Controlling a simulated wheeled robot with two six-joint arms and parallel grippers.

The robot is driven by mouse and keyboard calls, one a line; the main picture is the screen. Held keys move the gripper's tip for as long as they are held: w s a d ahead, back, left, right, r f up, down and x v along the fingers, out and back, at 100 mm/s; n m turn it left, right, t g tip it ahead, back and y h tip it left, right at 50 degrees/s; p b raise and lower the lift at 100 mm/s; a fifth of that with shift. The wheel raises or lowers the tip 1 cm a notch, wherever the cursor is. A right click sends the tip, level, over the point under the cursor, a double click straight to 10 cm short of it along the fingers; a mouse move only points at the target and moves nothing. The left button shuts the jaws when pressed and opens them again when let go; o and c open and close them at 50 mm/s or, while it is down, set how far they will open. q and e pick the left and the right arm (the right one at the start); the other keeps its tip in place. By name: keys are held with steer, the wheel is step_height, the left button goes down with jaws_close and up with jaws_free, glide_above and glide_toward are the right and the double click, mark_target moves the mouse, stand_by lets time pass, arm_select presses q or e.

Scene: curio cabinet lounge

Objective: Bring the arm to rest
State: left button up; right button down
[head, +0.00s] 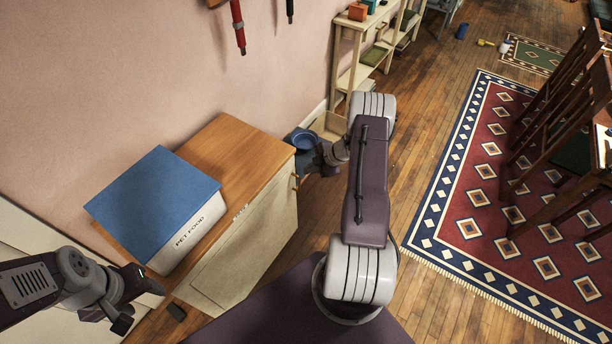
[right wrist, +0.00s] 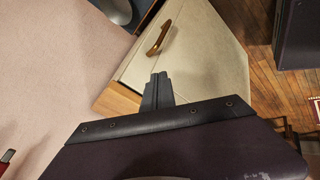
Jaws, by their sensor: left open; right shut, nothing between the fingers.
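My right arm (head: 370,190) reaches up the middle of the head view and bends left at its far end. Its gripper (head: 302,175) is by the far right corner of the wooden-topped cabinet, partly hard to make out. In the right wrist view the right gripper's fingers (right wrist: 157,90) are together, with nothing between them, in front of the cabinet's pale face. My left gripper (head: 140,304) is at the lower left of the head view, open and empty, beside the near end of the cabinet.
A PET FOOD box (head: 155,205) with a blue lid stands on the cabinet (head: 240,150). A blue bowl (head: 304,140) is just beyond it. A shelf (head: 345,70) stands along the wall. Open wood floor and a patterned rug (head: 480,200) lie to the right.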

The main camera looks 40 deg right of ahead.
steer(key=d+r, duration=0.1)
steer(key=s+d+r, duration=0.1)
steer(key=r, duration=0.1)
steer(key=shift+s, duration=0.2)
